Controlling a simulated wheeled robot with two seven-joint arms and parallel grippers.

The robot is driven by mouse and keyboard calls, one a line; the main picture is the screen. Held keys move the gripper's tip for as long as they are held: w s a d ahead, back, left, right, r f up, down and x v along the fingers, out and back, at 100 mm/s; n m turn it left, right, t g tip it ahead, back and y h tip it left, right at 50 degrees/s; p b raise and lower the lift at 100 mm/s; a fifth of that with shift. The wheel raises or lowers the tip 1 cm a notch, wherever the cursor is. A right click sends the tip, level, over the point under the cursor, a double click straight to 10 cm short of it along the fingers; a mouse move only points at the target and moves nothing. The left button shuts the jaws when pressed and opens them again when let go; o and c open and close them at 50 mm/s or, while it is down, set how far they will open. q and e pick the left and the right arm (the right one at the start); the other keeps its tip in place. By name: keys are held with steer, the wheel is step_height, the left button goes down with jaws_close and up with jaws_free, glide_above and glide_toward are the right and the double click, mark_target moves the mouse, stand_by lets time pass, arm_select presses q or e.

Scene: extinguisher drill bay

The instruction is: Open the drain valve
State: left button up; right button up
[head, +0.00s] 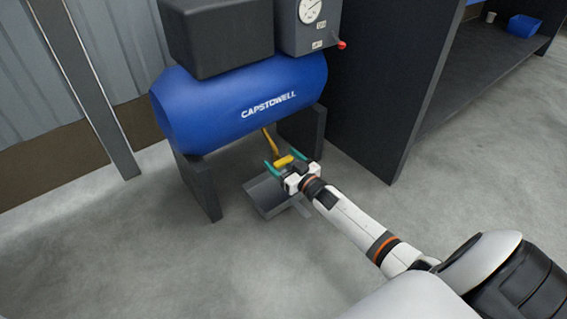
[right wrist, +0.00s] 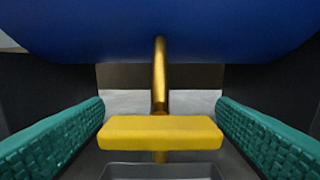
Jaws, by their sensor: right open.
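The drain valve hangs under the blue tank (head: 232,104) of the compressor. Its brass pipe (right wrist: 160,72) comes down from the tank's underside, and its yellow handle (right wrist: 160,132) lies crosswise at the lower end. In the head view the yellow handle (head: 284,161) shows at my right gripper (head: 280,168). My right gripper is open, with one green finger pad on each side of the handle. My left gripper is not in view.
A grey drip tray (head: 268,196) sits on the floor below the valve. Dark support legs (head: 198,188) stand at both ends of the tank. A dark panel (head: 385,90) rises to the right. The concrete floor in front is clear.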

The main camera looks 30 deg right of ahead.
steer(key=c, duration=1)
steer(key=shift+r+n, duration=0.1)
steer(key=shift+n, duration=0.2)
steer(key=shift+n+p, duration=1.05)
steer(key=shift+n, duration=0.15)
steer(key=shift+n+p, duration=0.45)
steer(key=shift+n, duration=1.75)
steer(key=shift+a, duration=0.1)
